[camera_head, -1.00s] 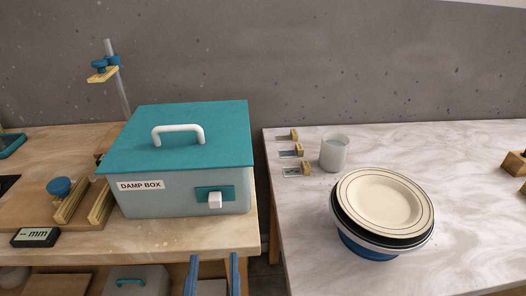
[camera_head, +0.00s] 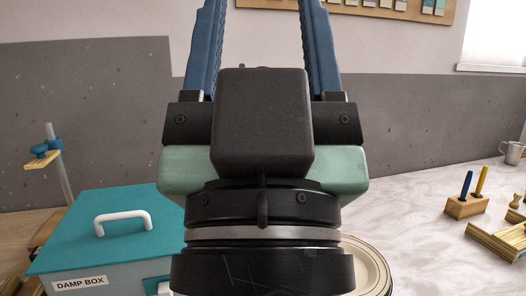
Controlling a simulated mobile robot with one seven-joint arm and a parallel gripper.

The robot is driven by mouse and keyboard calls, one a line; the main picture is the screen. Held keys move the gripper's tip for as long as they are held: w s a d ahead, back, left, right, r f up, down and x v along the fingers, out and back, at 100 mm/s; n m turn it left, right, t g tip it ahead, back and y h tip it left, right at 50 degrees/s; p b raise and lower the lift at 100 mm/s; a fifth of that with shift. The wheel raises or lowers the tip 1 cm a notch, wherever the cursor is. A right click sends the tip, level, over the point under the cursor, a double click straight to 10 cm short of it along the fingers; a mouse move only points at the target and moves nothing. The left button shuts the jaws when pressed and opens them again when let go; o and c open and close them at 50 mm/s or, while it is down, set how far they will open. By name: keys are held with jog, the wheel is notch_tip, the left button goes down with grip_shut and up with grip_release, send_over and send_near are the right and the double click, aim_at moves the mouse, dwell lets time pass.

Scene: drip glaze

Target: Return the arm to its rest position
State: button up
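My gripper (camera_head: 262,50) fills the middle of the head view, raised close to the camera and pointing up. Its two blue fingers stand wide apart with nothing between them, so it is open and empty. Their upper ends run out of the top of the picture. The gripper's body hides the middle of the scene behind it.
A damp box (camera_head: 70,238) with a teal lid stands at lower left, beside a clamp stand (camera_head: 58,165). A plate (camera_head: 372,268) shows partly behind my gripper. On the marble table (camera_head: 420,215) at right are a tool block (camera_head: 466,206), a wooden frame (camera_head: 497,242) and a mug (camera_head: 512,152).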

notch_tip(320, 180, up, 19)
jog(key=p, duration=1.8)
jog(key=shift+p, duration=0.4)
